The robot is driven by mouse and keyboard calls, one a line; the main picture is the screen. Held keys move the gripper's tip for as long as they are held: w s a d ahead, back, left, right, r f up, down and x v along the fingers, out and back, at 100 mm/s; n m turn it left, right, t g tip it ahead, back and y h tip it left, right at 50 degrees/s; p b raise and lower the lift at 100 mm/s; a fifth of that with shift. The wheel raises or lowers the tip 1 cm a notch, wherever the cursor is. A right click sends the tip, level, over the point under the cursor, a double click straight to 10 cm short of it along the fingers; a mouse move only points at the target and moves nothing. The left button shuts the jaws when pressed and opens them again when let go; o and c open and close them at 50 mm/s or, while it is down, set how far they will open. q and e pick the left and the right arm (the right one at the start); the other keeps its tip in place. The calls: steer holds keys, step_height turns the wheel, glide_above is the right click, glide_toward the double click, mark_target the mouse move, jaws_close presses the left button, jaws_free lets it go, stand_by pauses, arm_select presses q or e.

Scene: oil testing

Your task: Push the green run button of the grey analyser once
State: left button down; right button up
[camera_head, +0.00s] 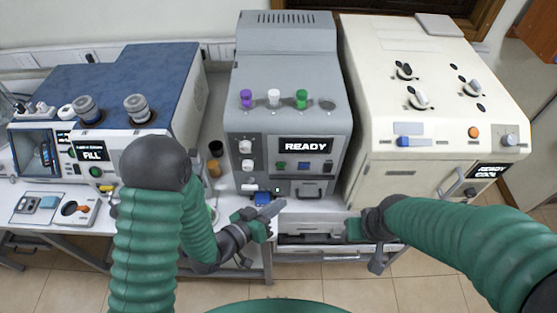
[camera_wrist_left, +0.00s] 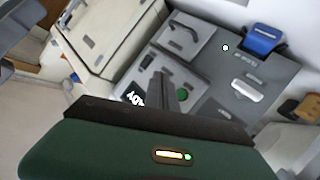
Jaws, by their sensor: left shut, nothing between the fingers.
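The grey analyser (camera_head: 290,100) stands in the middle of the bench, its display (camera_head: 305,146) reading READY. The green run button (camera_head: 281,165) is on its front panel, below the display's left end. In the left wrist view the round green button (camera_wrist_left: 182,95) shows just right of my left gripper's dark fingers (camera_wrist_left: 158,82). In the head view my left gripper (camera_head: 274,208) is shut and empty, in front of the analyser and lower in the picture than the button; I see no contact. My right gripper (camera_head: 376,262) is by the front drawer; its jaws are unclear.
A blue-topped machine (camera_head: 120,80) showing FILL stands left. A cream machine (camera_head: 430,110) with several knobs stands right. Purple, white and green-topped items sit on the analyser's upper deck.

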mark_target(281, 166)
arm_select(q)
steer(key=shift+w+f, duration=0.15)
steer(key=shift+w, duration=4.65)
arm_select(e)
steer(key=shift+w+d, duration=0.1)
steer(key=shift+d, duration=0.05)
arm_select(q)
steer(key=shift+d, duration=0.2)
arm_select(e)
steer(key=shift+w+d, duration=0.1)
steer(key=shift+d, duration=0.1)
arm_select(q)
steer(key=shift+a, duration=0.15)
arm_select(e)
steer(key=shift+a, duration=0.1)
arm_select(q)
steer(key=shift+w, duration=0.1)
steer(key=shift+w, duration=0.3)
